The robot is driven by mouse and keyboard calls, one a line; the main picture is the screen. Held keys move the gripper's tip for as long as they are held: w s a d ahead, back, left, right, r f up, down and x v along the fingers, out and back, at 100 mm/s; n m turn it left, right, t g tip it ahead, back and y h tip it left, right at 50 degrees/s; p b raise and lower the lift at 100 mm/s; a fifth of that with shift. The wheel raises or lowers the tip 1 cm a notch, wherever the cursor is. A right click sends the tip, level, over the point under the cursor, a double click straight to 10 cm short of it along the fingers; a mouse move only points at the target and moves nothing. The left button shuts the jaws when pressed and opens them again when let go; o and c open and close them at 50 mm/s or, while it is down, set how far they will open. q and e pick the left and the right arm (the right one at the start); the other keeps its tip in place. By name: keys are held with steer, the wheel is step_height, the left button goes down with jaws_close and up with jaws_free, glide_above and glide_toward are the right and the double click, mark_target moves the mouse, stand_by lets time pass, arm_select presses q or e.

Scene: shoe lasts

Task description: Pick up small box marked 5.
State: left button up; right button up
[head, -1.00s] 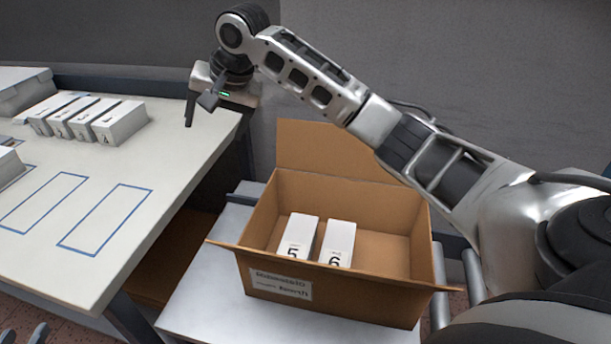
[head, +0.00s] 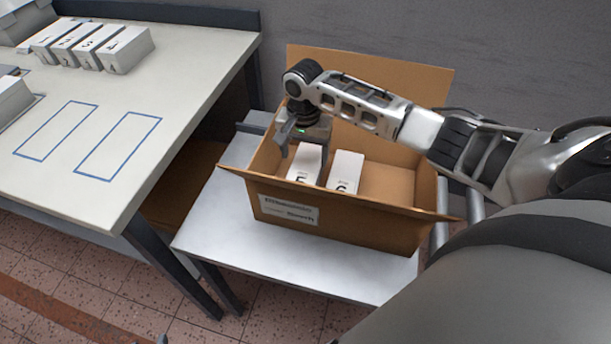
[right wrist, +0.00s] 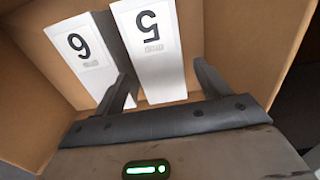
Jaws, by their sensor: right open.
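The small white box marked 5 (head: 304,166) stands in the open cardboard box, left of the box marked 6 (head: 345,171). My right gripper (head: 298,146) is over the cardboard box's left part, at the box marked 5, and hides some of it. In the right wrist view, the box marked 5 (right wrist: 152,45) lies ahead between the two open fingers (right wrist: 165,85). The box marked 6 (right wrist: 83,50) is beside it, outside the left finger. I cannot tell whether a finger touches either box. My left gripper is not in view.
The cardboard box (head: 400,226) has raised walls and flaps and sits on a grey stand (head: 215,228). A table (head: 190,62) at the left holds several white boxes (head: 125,50) and blue outlined rectangles. The cardboard box's right part is empty.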

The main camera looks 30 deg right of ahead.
mark_target(305, 167)
steer(key=shift+s+f, duration=0.2)
steer(key=shift+f, duration=2.8)
steer(key=c, duration=0.8)
steer(key=shift+r, duration=0.1)
steer(key=shift+c, duration=0.2)
